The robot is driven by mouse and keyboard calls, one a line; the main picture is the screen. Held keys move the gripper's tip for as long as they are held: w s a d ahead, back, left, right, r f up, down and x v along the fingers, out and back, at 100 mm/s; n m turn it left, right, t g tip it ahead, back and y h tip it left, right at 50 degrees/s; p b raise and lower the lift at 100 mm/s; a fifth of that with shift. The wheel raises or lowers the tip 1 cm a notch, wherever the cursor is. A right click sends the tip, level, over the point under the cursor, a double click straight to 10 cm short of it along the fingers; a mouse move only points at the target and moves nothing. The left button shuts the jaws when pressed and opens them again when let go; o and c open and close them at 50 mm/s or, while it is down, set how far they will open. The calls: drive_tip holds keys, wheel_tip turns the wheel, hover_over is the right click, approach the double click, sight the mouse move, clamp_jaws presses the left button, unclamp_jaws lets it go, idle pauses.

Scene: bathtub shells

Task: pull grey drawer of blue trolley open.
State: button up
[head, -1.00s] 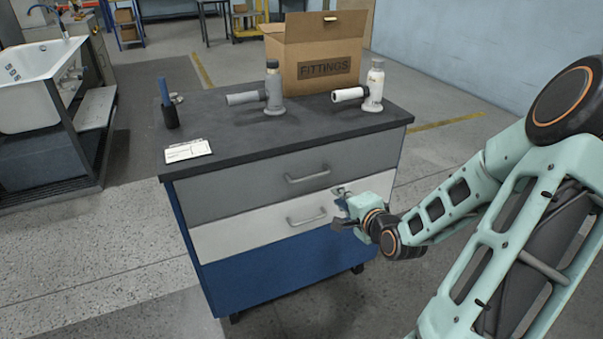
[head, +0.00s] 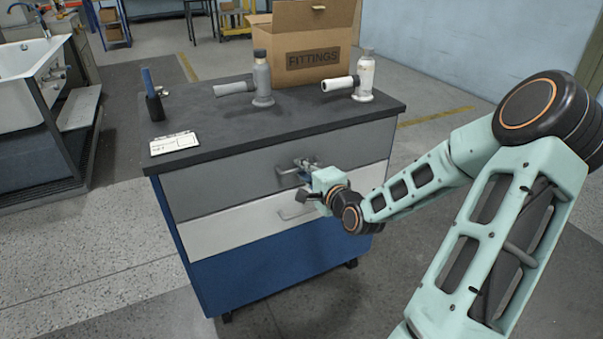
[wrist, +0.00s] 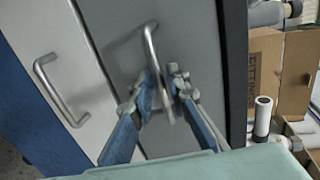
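The blue trolley (head: 250,268) stands in front of me with a dark top. Its grey drawer (head: 215,187) is the upper one and sits flush with the front, shut. The grey drawer's bar handle (head: 287,170) is partly hidden by my gripper (head: 305,168) in the head view. In the wrist view, my gripper (wrist: 162,82) has one finger on each side of the grey drawer's handle (wrist: 149,45). The fingers stand apart with the bar between them; I see no clear grip on it.
Below is a white drawer (head: 235,232) with its own handle (wrist: 55,90). On top stand a FITTINGS box (head: 318,60), a grey fitting (head: 262,80), a white fitting (head: 364,75), a dark holder (head: 154,105) and a card (head: 174,143). Floor is clear left of the trolley.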

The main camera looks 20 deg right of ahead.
drive_tip(key=shift+w, duration=0.35)
drive_tip(key=shift+c, duration=0.6)
clamp_jaws()
drive_tip(key=shift+s, duration=0.15)
